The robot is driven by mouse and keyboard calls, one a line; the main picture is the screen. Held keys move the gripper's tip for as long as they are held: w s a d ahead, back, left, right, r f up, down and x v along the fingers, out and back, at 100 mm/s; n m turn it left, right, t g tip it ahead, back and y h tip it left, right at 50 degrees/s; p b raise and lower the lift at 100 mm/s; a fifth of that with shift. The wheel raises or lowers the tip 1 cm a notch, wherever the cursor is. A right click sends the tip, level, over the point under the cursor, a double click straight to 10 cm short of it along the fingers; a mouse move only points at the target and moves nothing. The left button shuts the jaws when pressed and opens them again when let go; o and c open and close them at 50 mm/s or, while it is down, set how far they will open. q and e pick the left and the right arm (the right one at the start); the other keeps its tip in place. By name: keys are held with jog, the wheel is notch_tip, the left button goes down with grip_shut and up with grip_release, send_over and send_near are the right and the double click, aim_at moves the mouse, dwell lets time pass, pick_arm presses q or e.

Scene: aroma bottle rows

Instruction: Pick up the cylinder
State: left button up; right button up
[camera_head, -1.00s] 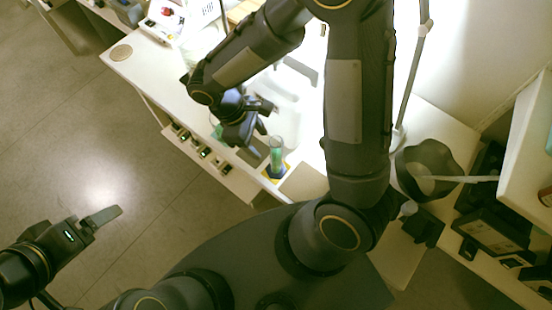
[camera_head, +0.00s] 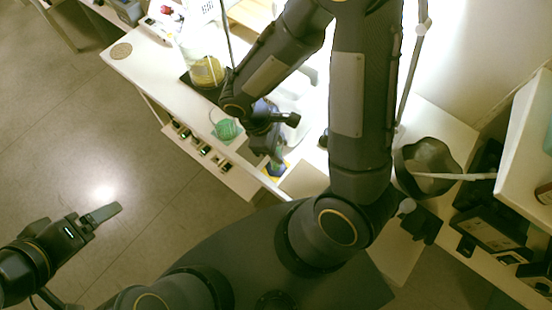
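The cylinder, a clear tube with green content in the earlier frame, is now mostly hidden behind my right gripper (camera_head: 274,152). Only a dark bluish lower part (camera_head: 277,168) shows, above a small blue and yellow pad (camera_head: 272,176) near the table's front edge. My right gripper points down right at the cylinder's place. Its fingers overlap the cylinder in the picture, and I cannot tell whether they are closed on it. My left gripper (camera_head: 103,214) hangs over the floor at the left, far from the table, seen side-on and with nothing visible in it.
A round green flask (camera_head: 227,130) stands left of my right gripper. A large jar with yellow content (camera_head: 205,70) stands behind it. The white table (camera_head: 150,75) has small devices (camera_head: 203,150) along its front. A dark bowl (camera_head: 428,160) stands at the right.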

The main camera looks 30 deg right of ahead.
grip_shut()
jog(key=shift+r, duration=0.15)
